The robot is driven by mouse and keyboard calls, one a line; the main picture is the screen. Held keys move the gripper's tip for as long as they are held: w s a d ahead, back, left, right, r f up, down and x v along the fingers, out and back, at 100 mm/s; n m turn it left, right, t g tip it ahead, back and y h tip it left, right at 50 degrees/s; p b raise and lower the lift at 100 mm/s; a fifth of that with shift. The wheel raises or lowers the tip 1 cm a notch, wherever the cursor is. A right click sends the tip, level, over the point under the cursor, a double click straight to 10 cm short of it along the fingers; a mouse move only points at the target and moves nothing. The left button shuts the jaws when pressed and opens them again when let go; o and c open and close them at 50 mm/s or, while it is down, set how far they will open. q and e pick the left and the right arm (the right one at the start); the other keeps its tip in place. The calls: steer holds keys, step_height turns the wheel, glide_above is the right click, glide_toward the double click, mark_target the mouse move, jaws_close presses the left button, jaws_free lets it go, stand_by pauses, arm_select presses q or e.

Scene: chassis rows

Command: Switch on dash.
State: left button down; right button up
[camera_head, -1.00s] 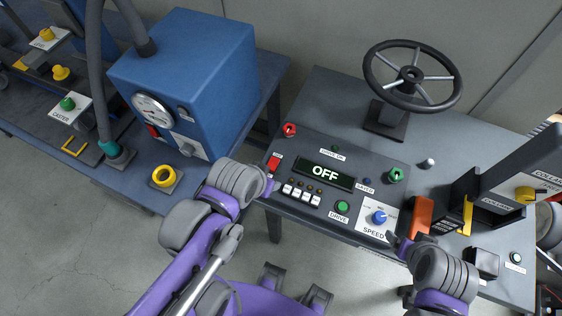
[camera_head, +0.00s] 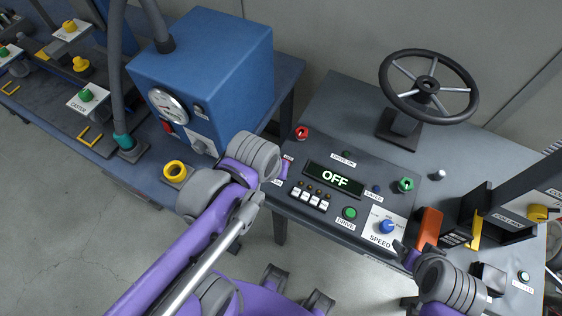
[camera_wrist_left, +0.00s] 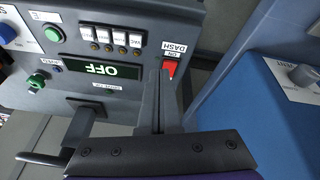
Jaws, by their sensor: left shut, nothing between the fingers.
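The dash console (camera_head: 318,218) carries a display (camera_head: 334,180) that reads OFF. The red dash switch (camera_wrist_left: 169,68) shows in the left wrist view beside its DASH and ON labels. In the head view my left gripper hides most of it. My left gripper (camera_head: 283,170) is shut and empty, over the console's left edge by the switch. In the left wrist view its finger (camera_wrist_left: 158,105) points at the switch area; I cannot tell whether they touch. My right gripper (camera_head: 404,250) is near the console's front right edge, by the SPEED plate; its jaws are unclear.
A blue box with a gauge (camera_head: 205,75) stands on the bench at left, close to my left arm. A steering wheel (camera_head: 428,86) rises behind the console. A green DRIVE button (camera_head: 349,213), a blue speed knob (camera_head: 387,226) and an orange block (camera_head: 430,226) are at right.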

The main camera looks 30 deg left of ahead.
arm_select(q)
steer(key=w+a+r+n+g, duration=0.2)
steer(key=w+r+n+g, duration=0.3)
steer(key=n, duration=1)
steer(key=w+r+p, duration=0.1)
steer(key=w, duration=0.2)
steer(key=shift+a+r+g, duration=0.3)
steer(key=shift+a, duration=0.1)
steer(key=shift+f, duration=0.1)
steer(key=f, duration=0.4)
steer(key=s+f, duration=0.1)
steer(key=f, duration=0.4)
steer(key=f+b, duration=0.1)
steer(key=f, duration=0.3)
steer(key=shift+s+f, duration=0.25)
steer(key=shift+f, duration=0.1)
